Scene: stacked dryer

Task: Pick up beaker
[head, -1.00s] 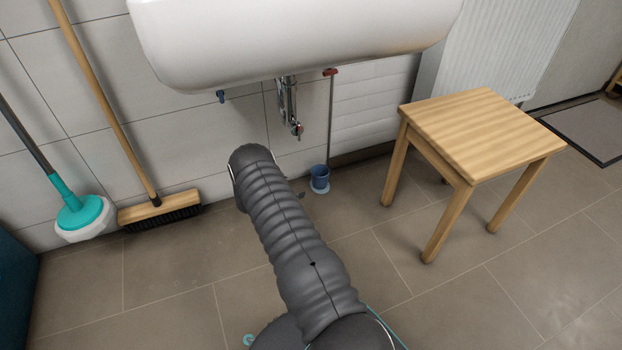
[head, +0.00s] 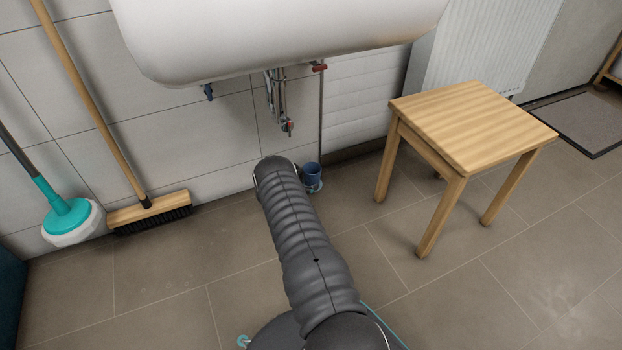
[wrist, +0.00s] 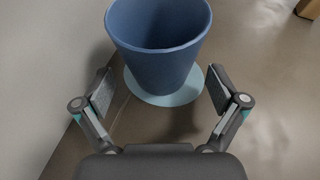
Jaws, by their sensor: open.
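The beaker is a blue cup-shaped vessel (head: 312,174), wider at the top, standing upright on the floor below the sink. In the wrist view the beaker (wrist: 160,60) is large at the top centre, with a pale blue round disc (wrist: 165,93) under it. My gripper (wrist: 160,88) is open, with one finger on each side of the beaker's lower part. The fingers appear apart from the beaker, with gaps on both sides. In the head view my arm hides the gripper.
A white sink (head: 280,40) hangs above, with a drain pipe (head: 280,105) below it. A wooden stool (head: 470,125) stands to the right. A broom (head: 150,212) and a teal mop (head: 68,215) lean on the tiled wall at left. Floor at front right is clear.

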